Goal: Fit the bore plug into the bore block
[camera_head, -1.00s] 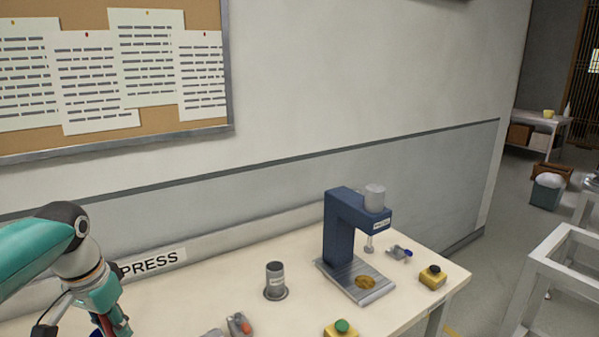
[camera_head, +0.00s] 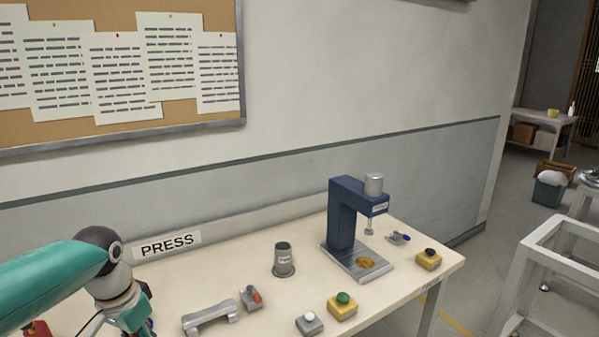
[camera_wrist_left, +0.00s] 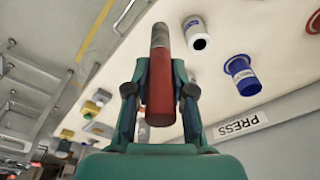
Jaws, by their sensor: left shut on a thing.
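My left gripper (camera_wrist_left: 160,90) is shut on the red handle of the bore plug (camera_wrist_left: 160,60). The plug's grey metal end points away from the gripper, toward the top of the left wrist view. Beyond it on the table, a whitish cylinder (camera_wrist_left: 194,28) with a dark round opening lies apart from the plug. It may be the bore block, but I cannot tell for sure. In the head view my left gripper (camera_head: 138,325) is at the lower left, cut by the bottom edge, and the plug is not clearly visible there. My right gripper is out of view.
A blue press (camera_head: 345,215) stands at the table's right, with a grey flanged cylinder (camera_head: 283,262) to its left. Yellow button boxes (camera_head: 342,308) and a grey handle (camera_head: 210,317) are near the front. A blue flanged cylinder (camera_wrist_left: 241,72) stands nearer the wall.

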